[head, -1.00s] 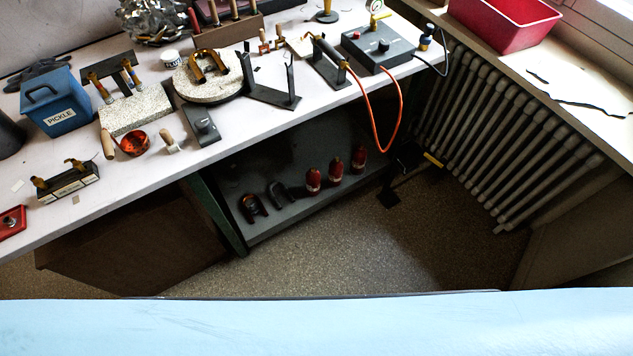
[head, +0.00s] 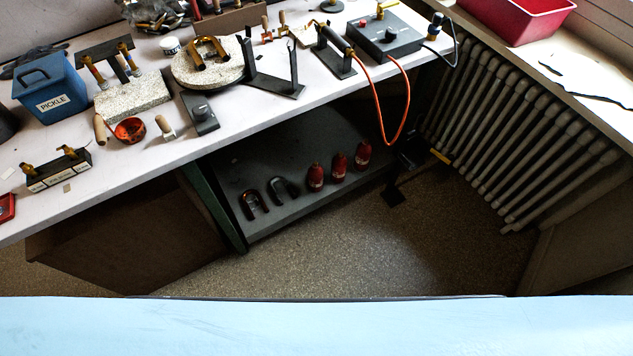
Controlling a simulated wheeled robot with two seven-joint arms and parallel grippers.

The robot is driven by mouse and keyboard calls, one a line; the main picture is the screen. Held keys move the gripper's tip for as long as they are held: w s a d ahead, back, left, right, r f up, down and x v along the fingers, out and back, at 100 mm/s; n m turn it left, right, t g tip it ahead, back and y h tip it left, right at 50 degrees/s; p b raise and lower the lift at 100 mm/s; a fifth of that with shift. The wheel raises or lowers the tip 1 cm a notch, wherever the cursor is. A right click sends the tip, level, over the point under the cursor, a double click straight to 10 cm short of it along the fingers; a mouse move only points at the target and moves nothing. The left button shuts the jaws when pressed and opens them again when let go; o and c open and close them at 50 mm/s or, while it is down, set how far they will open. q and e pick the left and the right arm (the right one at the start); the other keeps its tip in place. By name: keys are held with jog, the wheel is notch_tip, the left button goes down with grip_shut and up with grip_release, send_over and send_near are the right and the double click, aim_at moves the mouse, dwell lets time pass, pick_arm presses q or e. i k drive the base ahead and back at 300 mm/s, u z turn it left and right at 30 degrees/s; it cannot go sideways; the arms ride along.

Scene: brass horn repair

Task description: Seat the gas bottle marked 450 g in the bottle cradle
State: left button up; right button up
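Three red gas bottles stand upright in a row on the dark lower shelf under the bench: a left one (head: 316,177), a middle one (head: 339,166) and a right one (head: 363,154). Each has a pale label band, too small to read, so I cannot tell which is marked 450 g. A black stand with two forked uprights (head: 272,85) sits empty at the bench's front edge; it may be the bottle cradle, but I cannot tell for sure. Neither of my grippers is in view.
Two dark U-shaped pieces (head: 254,204) lie left of the bottles. The bench top (head: 150,160) overhangs the shelf (head: 270,222). An orange hose (head: 407,115) hangs from the grey control box (head: 384,36) at right. A radiator (head: 530,130) stands right. Floor in front is clear.

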aim_at(414, 148)
jog(key=z, duration=0.85)
jog(key=i, duration=1.6)
jog(key=u, duration=2.9)
